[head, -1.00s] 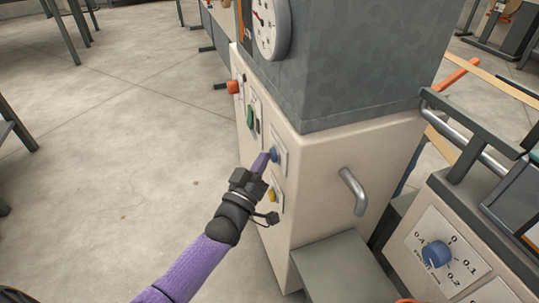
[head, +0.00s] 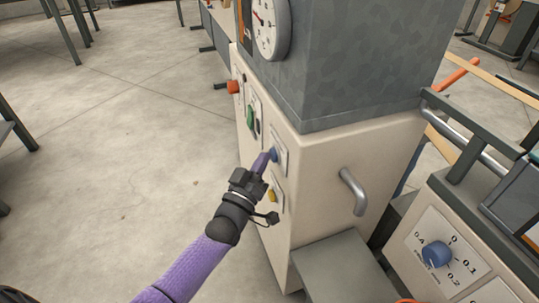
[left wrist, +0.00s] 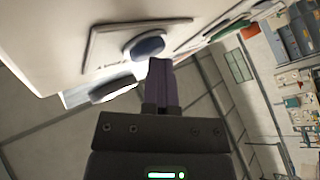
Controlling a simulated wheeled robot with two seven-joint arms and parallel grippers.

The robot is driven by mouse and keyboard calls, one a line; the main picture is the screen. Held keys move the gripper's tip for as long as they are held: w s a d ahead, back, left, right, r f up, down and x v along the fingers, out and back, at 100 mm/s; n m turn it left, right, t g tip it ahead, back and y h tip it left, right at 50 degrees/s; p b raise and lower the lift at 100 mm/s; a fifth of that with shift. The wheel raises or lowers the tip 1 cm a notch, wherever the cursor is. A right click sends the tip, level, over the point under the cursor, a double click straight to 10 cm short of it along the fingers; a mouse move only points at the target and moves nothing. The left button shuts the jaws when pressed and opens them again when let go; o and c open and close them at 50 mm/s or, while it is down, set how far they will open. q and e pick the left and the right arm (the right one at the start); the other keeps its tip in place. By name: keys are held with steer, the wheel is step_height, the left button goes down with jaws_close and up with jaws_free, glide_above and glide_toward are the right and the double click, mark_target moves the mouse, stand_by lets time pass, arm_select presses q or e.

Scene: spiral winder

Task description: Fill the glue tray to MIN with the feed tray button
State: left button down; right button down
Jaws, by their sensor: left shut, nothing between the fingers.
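A blue button (head: 274,155) sits on a light plate on the side of the cream cabinet (head: 345,150). It also shows in the left wrist view (left wrist: 146,46). My left gripper (head: 262,162) is shut and empty, its purple fingertips (left wrist: 161,68) right at the blue button; I cannot tell whether they press it or only touch it. A yellow button (head: 271,195) is just below, beside the gripper. The button labels are too small to read. No glue tray or MIN mark can be made out. My right gripper is not in view.
A green button (head: 250,117) and a red-orange knob (head: 233,87) are farther along the same panel. A round gauge (head: 271,28) is above. A metal handle (head: 353,191) and a blue dial (head: 436,254) are to the right.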

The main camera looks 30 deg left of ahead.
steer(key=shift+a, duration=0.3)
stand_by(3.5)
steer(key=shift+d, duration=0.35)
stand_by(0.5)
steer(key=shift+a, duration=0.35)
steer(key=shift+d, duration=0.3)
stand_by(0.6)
arm_select(q)
steer(key=shift+s+a+p, duration=0.3)
steer(key=shift+s+a, duration=0.25)
steer(key=shift+s, duration=0.1)
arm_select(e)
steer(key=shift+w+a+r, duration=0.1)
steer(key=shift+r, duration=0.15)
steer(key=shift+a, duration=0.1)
